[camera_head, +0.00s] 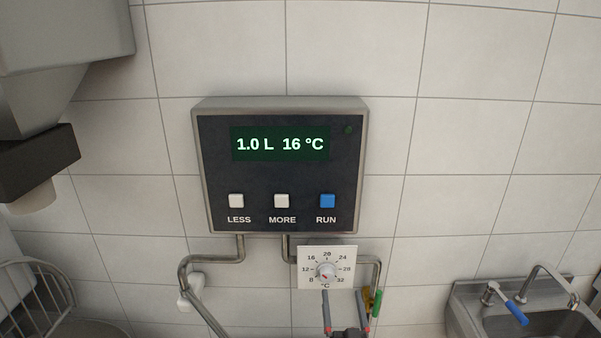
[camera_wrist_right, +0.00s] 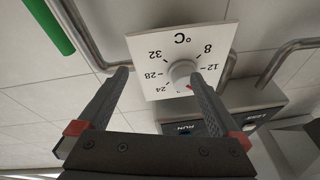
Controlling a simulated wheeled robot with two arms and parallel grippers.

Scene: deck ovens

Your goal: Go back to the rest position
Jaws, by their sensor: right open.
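My right gripper (camera_head: 345,312) is open and empty, just below and in front of the temperature dial's white plate (camera_head: 341,283). In the right wrist view its two fingers (camera_wrist_right: 158,82) stand apart, with the dial knob (camera_wrist_right: 182,72) showing between and beyond them. I cannot tell whether a finger touches the knob. In the head view the knob (camera_head: 326,271) sits at the middle of the plate, its mark hard to read. My left gripper is not in view.
A wall panel (camera_head: 280,180) reads 1.0 L 16 °C, with LESS, MORE and blue RUN (camera_head: 327,201) buttons. Metal pipes (camera_head: 215,259) run below it. A green handle (camera_head: 377,298) is close right of my gripper. A sink (camera_head: 470,308) stands at right, a steel machine (camera_head: 75,40) upper left.

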